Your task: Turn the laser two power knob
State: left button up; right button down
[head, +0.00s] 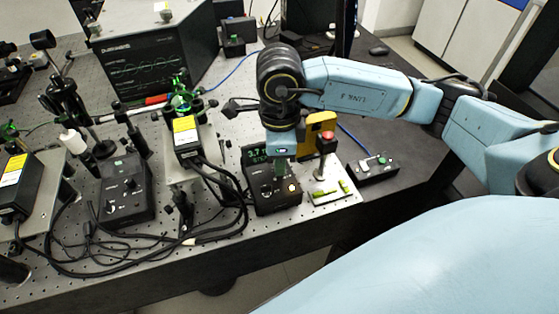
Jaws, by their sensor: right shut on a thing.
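A black control box (274,200) with a green lit display (258,154) stands near the front edge of the bench. Its display reads about 3.7; the rest is partly covered. I cannot read the box's label. A second black control box (125,195), with small knobs, stands to the left. My left gripper is not in view.
Right of the box are a plate (330,190) with a red-topped post (326,143) and a small switch box (373,168). Black cables (215,190) loop to the left.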

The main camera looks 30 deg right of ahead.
jog(key=shift+m, duration=0.6)
jog(key=c, duration=1.3)
grip_release()
jog(key=shift+c, duration=0.2)
jog(key=shift+r, duration=0.1)
notch_tip(320, 180, up, 13)
jog(key=shift+p, duration=0.45)
jog(key=shift+r, duration=0.1)
